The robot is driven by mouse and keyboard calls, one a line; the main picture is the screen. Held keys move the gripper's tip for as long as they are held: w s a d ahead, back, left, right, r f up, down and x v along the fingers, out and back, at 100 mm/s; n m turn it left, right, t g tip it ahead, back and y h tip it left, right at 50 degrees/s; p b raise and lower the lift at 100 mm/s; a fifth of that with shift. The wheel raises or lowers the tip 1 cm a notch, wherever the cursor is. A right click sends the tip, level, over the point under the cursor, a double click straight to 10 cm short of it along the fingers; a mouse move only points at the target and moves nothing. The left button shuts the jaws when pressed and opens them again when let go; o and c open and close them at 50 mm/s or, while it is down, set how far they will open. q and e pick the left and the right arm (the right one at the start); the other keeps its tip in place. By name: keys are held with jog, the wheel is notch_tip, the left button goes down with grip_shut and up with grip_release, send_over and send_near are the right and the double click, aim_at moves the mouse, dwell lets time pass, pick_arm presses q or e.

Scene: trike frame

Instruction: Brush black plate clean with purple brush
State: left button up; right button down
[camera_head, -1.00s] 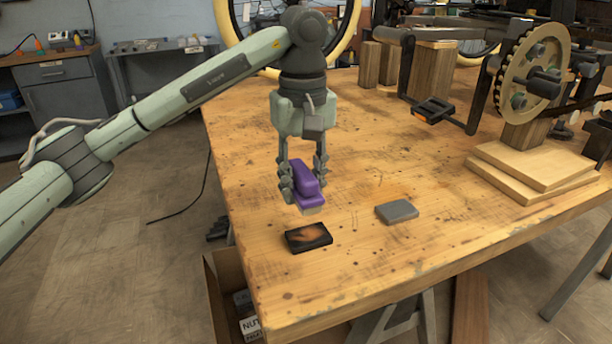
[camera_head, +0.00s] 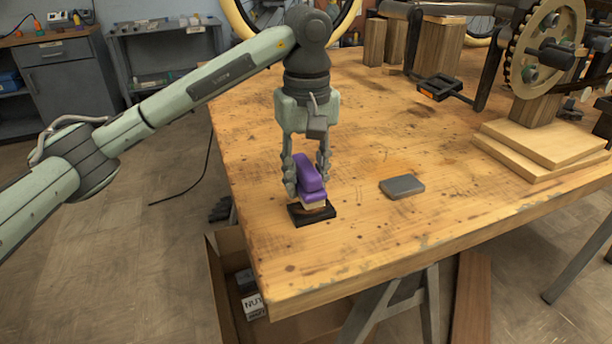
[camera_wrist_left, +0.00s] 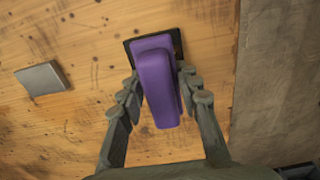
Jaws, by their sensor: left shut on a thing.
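My left gripper (camera_head: 308,183) is shut on the purple brush (camera_head: 310,178), with a finger on each side of it. The brush's pale bristles point down over the black plate (camera_head: 300,217) and appear to touch it. The plate lies flat on the wooden workbench near its left edge, and the brush hides much of its top. In the left wrist view the purple brush (camera_wrist_left: 158,82) covers most of the plate (camera_wrist_left: 178,42), leaving only the dark far edge and corner showing. My right gripper is in neither view.
A grey block (camera_head: 402,186) lies on the workbench (camera_head: 400,228) to the right of the plate. Stacked boards (camera_head: 530,150) and a crank with a chainring (camera_head: 545,50) stand further right. An open box (camera_head: 232,290) is below the bench's left edge. Bench around the grey block is clear.

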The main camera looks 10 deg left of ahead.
aim_at(319, 193)
pick_arm(q)
jog(key=shift+f+b, duration=0.9)
jog(key=shift+f, duration=0.1)
dwell(0.3)
jog(key=shift+s+d+r, duration=0.1)
jog(key=shift+s+d, duration=0.45)
jog(key=shift+s, duration=0.3)
jog(key=shift+s+d+r, duration=0.1)
jog(key=shift+s+d, duration=0.45)
jog(key=shift+s, duration=0.25)
jog(key=shift+f+b, duration=0.15)
jog(key=shift+b, duration=0.15)
jog(key=shift+f+b, duration=0.15)
jog(key=shift+b, duration=0.2)
jog(key=shift+w+a+f+b, duration=0.1)
jog(key=shift+w+a+b, duration=0.2)
jog(key=shift+w+a, duration=0.45)
jog(key=shift+w+a+f+b, duration=0.1)
jog(key=shift+w+a+b, duration=0.25)
jog(key=shift+w, duration=0.55)
jog(key=shift+d+r, duration=0.1)
jog(key=shift+d, duration=0.2)
jog(key=shift+s+d+r, duration=0.1)
jog(key=shift+s+d, duration=0.45)
jog(key=shift+s, duration=0.2)
jog(key=shift+s+d, duration=0.55)
jog(key=shift+s, duration=0.2)
jog(key=shift+r+b, duration=0.1)
jog(key=shift+b, duration=0.3)
